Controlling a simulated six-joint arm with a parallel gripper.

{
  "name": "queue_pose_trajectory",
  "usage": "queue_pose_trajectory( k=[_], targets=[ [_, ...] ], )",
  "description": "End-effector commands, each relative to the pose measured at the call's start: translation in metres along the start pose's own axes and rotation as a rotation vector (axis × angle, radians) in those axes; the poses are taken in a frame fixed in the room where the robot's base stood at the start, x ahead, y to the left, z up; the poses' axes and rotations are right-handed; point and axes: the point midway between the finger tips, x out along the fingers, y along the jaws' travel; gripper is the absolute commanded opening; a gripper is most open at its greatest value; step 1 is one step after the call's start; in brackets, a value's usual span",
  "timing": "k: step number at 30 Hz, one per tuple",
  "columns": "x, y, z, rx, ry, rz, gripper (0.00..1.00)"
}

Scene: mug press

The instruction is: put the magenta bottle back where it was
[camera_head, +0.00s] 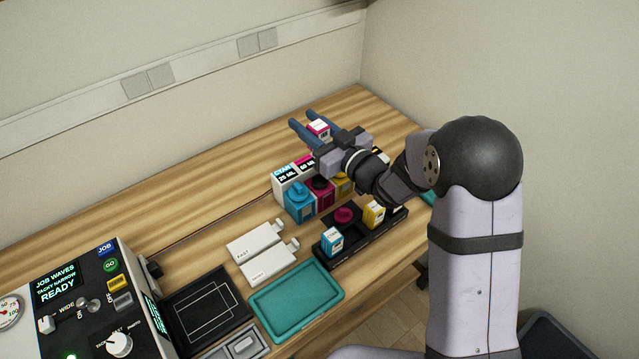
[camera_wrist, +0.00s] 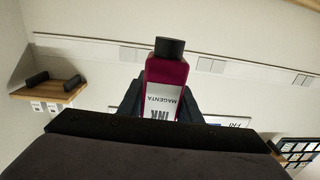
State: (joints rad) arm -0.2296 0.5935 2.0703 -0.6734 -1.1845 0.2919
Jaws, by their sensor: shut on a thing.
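The magenta bottle (camera_wrist: 168,72) has a black cap and a white label, and stands between my fingers in the wrist view. In the head view the bottle (camera_head: 318,128) is partly hidden by my gripper (camera_head: 302,121). My gripper is shut on it, raised above the back of the ink dispensers. The black rack (camera_head: 322,256) stands at the front. It holds a cyan bottle (camera_head: 332,240) and a yellow bottle (camera_head: 374,213), with a bare magenta round spot (camera_head: 344,215) between them. My arm hides part of the rack's right end.
Cyan (camera_head: 299,200), magenta (camera_head: 320,189) and yellow (camera_head: 343,184) dispensers stand in a row behind the rack. White blocks (camera_head: 257,242), a teal tray (camera_head: 296,302) and a control box (camera_head: 85,300) lie to the left. The back left of the table is clear.

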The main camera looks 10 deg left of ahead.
Motion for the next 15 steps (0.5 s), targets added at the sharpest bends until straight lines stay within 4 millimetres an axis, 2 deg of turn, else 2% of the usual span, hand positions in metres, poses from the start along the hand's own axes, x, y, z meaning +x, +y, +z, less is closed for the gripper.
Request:
queue_pose_trajectory(
  k=[5, 15],
  targets=[
    [0.0003, 0.0021, 0.0104, -0.001, 0.003, 0.007, 0.01],
    [0.0001, 0.003, 0.0117, -0.001, 0.003, 0.01, 0.01]
  ],
)
